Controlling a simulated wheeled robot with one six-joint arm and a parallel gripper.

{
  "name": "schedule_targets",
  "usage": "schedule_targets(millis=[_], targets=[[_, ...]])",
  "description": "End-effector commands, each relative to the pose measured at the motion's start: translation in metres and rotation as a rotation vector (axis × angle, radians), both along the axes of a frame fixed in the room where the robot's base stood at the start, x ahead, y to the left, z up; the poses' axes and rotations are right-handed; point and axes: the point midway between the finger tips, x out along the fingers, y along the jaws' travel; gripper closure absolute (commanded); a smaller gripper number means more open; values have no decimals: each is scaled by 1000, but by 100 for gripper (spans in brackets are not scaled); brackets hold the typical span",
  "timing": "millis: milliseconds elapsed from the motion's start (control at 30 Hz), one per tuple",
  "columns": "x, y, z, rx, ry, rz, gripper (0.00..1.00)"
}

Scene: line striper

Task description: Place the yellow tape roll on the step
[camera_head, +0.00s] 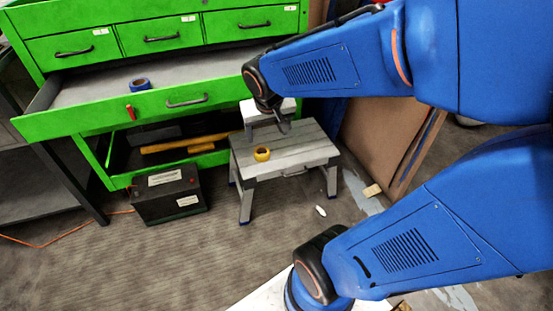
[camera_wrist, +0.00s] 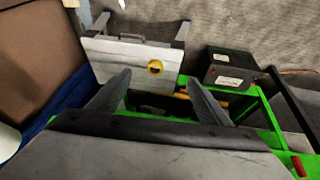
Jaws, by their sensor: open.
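The yellow tape roll (camera_head: 262,154) lies flat on the top of the grey step (camera_head: 300,150), near its left-middle part. In the wrist view the yellow tape roll (camera_wrist: 155,67) also shows on the step (camera_wrist: 115,55), toward its right end. My gripper (camera_head: 282,128) is above the back of the step, apart from the roll. In the wrist view my gripper (camera_wrist: 155,85) has its two fingers spread with nothing between them.
A green tool cabinet (camera_head: 160,122) stands behind with an open drawer holding a blue tape roll (camera_head: 139,84). A black battery (camera_head: 168,196) sits on the floor left of the step. Brown boards (camera_head: 385,140) lean at the right. Floor in front of the step is mostly clear.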

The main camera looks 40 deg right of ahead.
Motion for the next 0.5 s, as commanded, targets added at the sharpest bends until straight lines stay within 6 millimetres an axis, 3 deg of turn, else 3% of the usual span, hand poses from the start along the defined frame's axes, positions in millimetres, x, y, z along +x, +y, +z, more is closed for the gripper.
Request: schedule_targets(millis=[200, 500], targets=[[-55, 26, 22, 22, -4, 117, 28], [-121, 58, 36, 58, -11, 283, 28]])
